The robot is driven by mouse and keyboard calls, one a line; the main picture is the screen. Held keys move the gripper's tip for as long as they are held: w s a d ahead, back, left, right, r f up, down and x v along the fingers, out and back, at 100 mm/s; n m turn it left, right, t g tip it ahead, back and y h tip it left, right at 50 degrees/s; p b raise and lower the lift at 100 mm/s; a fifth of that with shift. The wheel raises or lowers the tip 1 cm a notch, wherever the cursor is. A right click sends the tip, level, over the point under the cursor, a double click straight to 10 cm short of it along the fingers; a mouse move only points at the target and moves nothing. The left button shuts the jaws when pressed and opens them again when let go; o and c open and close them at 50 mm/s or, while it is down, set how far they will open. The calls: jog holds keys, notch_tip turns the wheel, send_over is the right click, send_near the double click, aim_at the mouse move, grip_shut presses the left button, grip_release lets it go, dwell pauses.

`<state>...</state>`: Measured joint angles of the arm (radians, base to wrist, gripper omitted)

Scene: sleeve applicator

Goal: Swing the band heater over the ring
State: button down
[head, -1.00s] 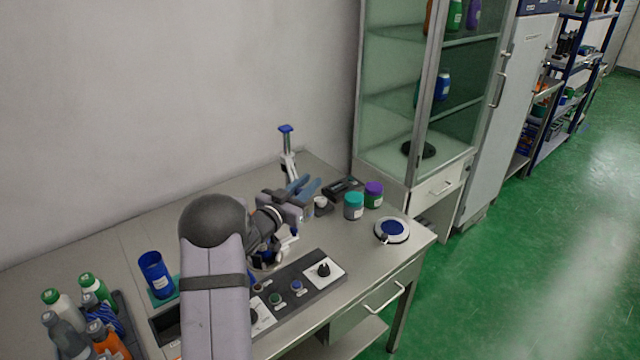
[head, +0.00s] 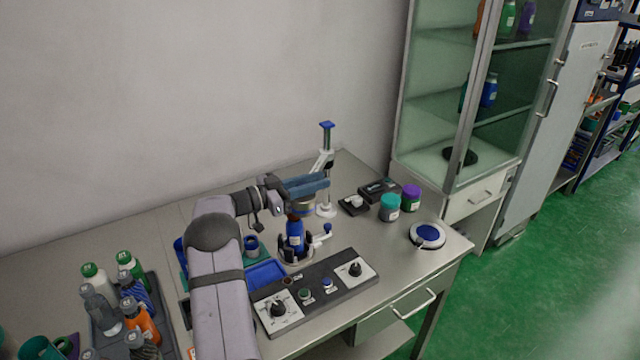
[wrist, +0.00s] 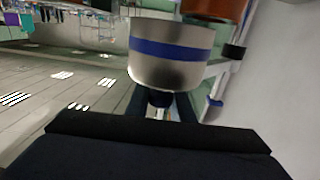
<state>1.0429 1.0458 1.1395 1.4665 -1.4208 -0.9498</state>
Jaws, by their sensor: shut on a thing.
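The band heater (wrist: 170,52) is a silver cylinder with a blue stripe, filling the upper middle of the wrist view. In the head view a small part of it (head: 304,209) shows under my fingers. My gripper (head: 316,185) is shut, its blue fingers pointing right near the upright post (head: 328,165). In the wrist view the fingers close around a dark knob (wrist: 159,98) at the heater's near side. A blue bottle (head: 295,236) stands upright below the gripper in a pale holder. I cannot make out the ring clearly; the gripper and heater hide the bottle's top.
A control panel (head: 318,292) lies in front of the bottle. A teal jar (head: 390,207), a purple-lidded jar (head: 411,198) and a round blue-topped dish (head: 427,235) stand to the right. A tray of bottles (head: 103,316) is at the left. The wall is close behind.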

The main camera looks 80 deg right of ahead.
jog(key=shift+w+r, duration=0.1)
jog(key=shift+r, duration=0.1)
dwell(0.3)
jog(key=c, duration=1.5)
grip_release()
jog(key=shift+c, duration=0.2)
jog(key=shift+f, duration=0.1)
jog(key=shift+w+a+f+b, duration=0.15)
jog(key=shift+w+a+b, duration=0.2)
jog(key=shift+w, duration=0.15)
jog(key=b+v, duration=0.2)
jog(key=v, duration=0.4)
